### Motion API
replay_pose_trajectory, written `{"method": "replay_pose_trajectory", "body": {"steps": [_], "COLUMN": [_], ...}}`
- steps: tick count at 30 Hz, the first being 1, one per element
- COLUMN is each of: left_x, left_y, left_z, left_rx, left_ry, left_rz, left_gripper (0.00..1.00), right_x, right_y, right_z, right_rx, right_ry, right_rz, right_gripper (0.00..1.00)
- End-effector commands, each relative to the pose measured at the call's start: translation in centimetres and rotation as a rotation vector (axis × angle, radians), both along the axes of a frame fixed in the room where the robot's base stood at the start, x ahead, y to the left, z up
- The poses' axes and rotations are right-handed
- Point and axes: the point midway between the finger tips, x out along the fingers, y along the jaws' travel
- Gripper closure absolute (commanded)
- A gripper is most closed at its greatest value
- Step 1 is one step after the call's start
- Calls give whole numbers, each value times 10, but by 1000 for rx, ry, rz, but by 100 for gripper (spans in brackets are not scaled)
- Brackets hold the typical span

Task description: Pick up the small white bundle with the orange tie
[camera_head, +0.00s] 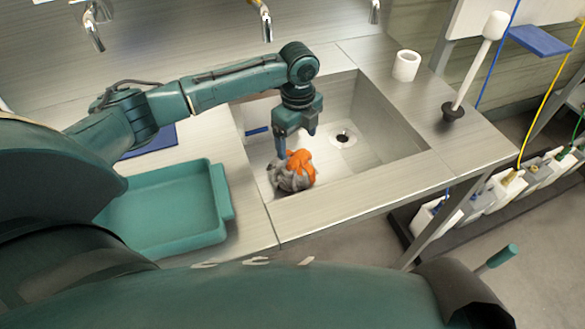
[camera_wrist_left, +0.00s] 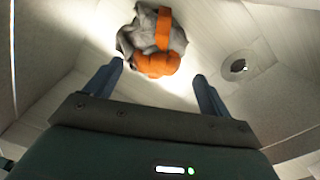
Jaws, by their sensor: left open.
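The small bundle (camera_head: 292,172) looks greyish-white with a broad orange tie. It lies in the sink basin, near the front left of its floor. My left gripper (camera_head: 283,152) points down into the basin just behind the bundle in the head view. In the left wrist view the bundle (camera_wrist_left: 155,40) lies beyond the fingertips, roughly between their lines. The left gripper (camera_wrist_left: 158,72) is open, its two fingers apart with nothing between them. Whether a finger touches the bundle I cannot tell. My right gripper is not in view.
The sink (camera_head: 385,125) has steep walls and a drain (camera_head: 343,137) right of the bundle. A teal tray (camera_head: 160,240) stands on the counter at left. Taps hang behind.

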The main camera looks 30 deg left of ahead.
Motion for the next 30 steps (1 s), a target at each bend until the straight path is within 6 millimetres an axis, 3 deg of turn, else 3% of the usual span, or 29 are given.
{"method": "replay_pose_trajectory", "body": {"steps": [7,16,30], "left_x": [-3,-3,-3], "left_y": [2,2,1], "left_z": [-37,-42,-41], "left_rx": [2,1,1], "left_ry": [3,1,1], "left_rz": [-1,-1,-1], "left_gripper": [18,18,55], "right_x": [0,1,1], "right_y": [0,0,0], "right_z": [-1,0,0], "right_rx": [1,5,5], "right_ry": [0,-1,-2], "right_rz": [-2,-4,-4], "right_gripper": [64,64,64]}}
